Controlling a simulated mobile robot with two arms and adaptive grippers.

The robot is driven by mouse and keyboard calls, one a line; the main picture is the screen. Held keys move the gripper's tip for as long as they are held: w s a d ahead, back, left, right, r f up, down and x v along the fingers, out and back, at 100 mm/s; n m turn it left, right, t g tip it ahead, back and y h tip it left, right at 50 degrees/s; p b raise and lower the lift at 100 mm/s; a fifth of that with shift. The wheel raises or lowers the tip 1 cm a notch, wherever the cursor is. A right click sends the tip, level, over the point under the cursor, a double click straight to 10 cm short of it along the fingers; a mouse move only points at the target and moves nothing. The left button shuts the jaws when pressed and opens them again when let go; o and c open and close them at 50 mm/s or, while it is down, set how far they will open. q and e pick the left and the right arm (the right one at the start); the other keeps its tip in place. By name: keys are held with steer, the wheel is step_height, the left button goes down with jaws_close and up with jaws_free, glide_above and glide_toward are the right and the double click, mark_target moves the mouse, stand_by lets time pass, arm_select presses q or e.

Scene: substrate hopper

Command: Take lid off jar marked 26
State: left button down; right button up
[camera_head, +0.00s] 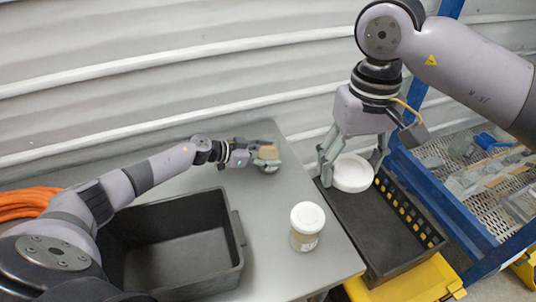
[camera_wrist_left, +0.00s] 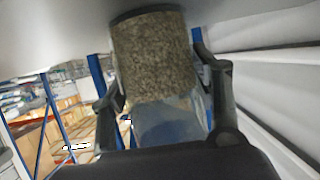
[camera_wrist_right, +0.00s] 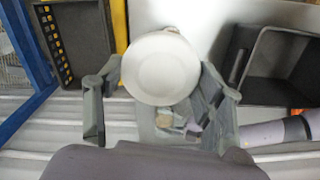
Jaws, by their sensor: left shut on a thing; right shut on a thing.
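A jar of brown substrate (camera_head: 268,152) is at the back of the grey table, between the fingers of my left gripper (camera_head: 266,161), which is shut on it. The left wrist view shows its speckled brown contents (camera_wrist_left: 153,55) and a clear part. I cannot read a number on it. My right gripper (camera_head: 350,155) is shut on a round white lid (camera_head: 352,173), raised and apart from that jar. The lid also shows between the fingers in the right wrist view (camera_wrist_right: 160,68). A second jar (camera_head: 305,240) stands upright with its white lid on; its label is too small to read.
An empty black bin (camera_head: 175,235) stands on the left of the table. A black tray (camera_head: 385,235) with yellow-marked slots lies under the right gripper, above a yellow bin (camera_head: 410,282). A blue-framed mesh rack (camera_head: 470,165) stands at right. An orange hose (camera_head: 25,203) lies far left.

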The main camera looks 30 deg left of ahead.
arm_select(q)
steer(key=c, duration=0.6)
jaws_free()
steer(key=shift+f, duration=0.1)
steer(key=shift+o, duration=0.2)
